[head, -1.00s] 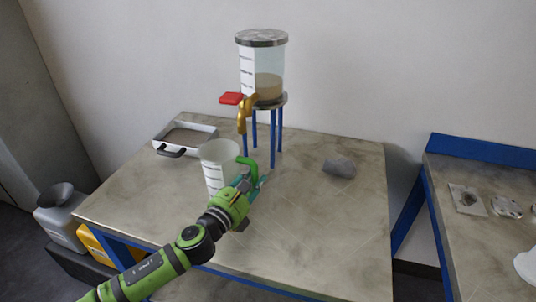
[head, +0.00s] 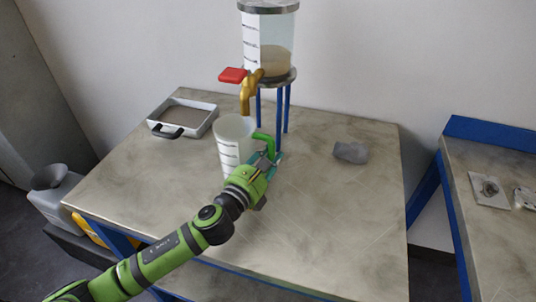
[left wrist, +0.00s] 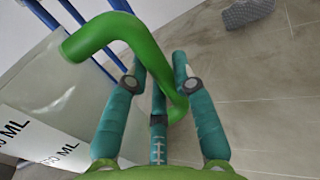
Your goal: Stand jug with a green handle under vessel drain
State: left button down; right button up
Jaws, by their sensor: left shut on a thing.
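The jug (head: 230,152) is a pale, upright measuring cup with dark graduations and a green handle (head: 267,139). In the left wrist view, the handle (left wrist: 143,45) passes between the fingers and the jug's marked wall (left wrist: 60,112) fills the left side. My left gripper (head: 271,160) is shut on the handle. The clear vessel (head: 270,40) holds tan material and stands on blue legs. Its brass drain (head: 247,92) has a red lever (head: 233,75). The spout ends close above the jug's rear rim; I cannot tell whether the jug touches the table. My right gripper is not in view.
A grey tray (head: 207,124) lies at the table's left rear. A grey lump (head: 350,152) lies to the right of the stand. The table's right and front areas (head: 325,215) are clear. A second bench (head: 500,225) stands at the right.

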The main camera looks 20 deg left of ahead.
pick_arm(q)
jog(key=c, duration=1.2)
grip_release()
jog(key=shift+w+d+f, duration=0.2)
jog(key=shift+w+f, duration=0.05)
jog(key=shift+o, duration=0.8)
jog(key=shift+a, duration=0.15)
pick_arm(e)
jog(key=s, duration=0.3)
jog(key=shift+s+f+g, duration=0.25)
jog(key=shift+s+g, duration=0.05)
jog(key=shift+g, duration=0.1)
pick_arm(q)
jog(key=shift+r, duration=0.35)
jog(key=b+v, duration=0.1)
jog(key=v, duration=0.4)
jog(key=b+v, duration=0.1)
jog(key=v, duration=0.5)
jog(key=shift+s+f, duration=0.15)
jog(key=shift+f, duration=0.1)
jog(key=shift+s+a+r, duration=0.1)
jog(key=shift+s, duration=0.25)
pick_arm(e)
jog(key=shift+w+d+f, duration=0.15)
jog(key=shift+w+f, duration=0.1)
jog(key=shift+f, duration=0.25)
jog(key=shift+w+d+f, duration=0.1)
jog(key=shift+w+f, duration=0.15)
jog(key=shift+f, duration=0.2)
